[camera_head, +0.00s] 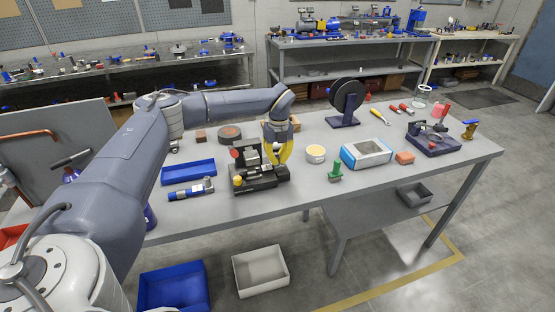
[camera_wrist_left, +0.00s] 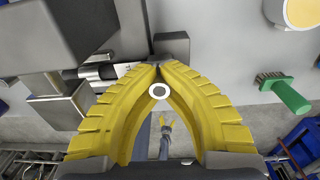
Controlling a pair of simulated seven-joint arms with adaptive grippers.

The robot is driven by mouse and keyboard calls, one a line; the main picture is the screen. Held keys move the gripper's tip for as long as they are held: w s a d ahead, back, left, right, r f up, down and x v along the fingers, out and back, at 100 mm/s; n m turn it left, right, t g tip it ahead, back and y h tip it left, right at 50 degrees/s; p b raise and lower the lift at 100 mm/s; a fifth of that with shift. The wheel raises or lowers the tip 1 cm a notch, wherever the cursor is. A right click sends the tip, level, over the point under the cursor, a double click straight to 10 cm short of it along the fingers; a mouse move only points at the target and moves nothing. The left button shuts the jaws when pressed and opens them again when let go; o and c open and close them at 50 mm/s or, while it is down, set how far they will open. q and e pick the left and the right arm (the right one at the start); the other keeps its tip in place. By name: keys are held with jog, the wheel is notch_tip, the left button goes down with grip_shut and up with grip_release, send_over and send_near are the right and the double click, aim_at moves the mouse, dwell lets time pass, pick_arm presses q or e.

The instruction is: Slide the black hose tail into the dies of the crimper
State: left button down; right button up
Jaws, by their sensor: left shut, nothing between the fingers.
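The crimper (camera_head: 258,178), a low black machine with a red knob and a yellow knob, stands near the table's front edge in the head view. My left gripper (camera_head: 277,158) has yellow fingers and is at the crimper's back right side, pointing down. In the left wrist view the fingertips (camera_wrist_left: 158,68) meet, empty, beside dark grey machine parts. A silver and black cylindrical piece (camera_wrist_left: 95,72) lies left of the tips; I cannot tell whether it is the hose tail. The dies are not clearly visible.
A blue tray (camera_head: 188,172) and a blue tool (camera_head: 190,190) lie left of the crimper. A round tub (camera_head: 315,154), a green-handled brush (camera_head: 335,172) and a blue-white box (camera_head: 366,154) stand to its right. A black reel (camera_head: 347,97) stands behind. Bins sit on the floor.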

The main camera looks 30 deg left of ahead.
pick_arm(q)
jog(key=c, duration=1.5)
grip_release()
jog(key=shift+r, duration=2.95)
jog(key=shift+d, duration=0.1)
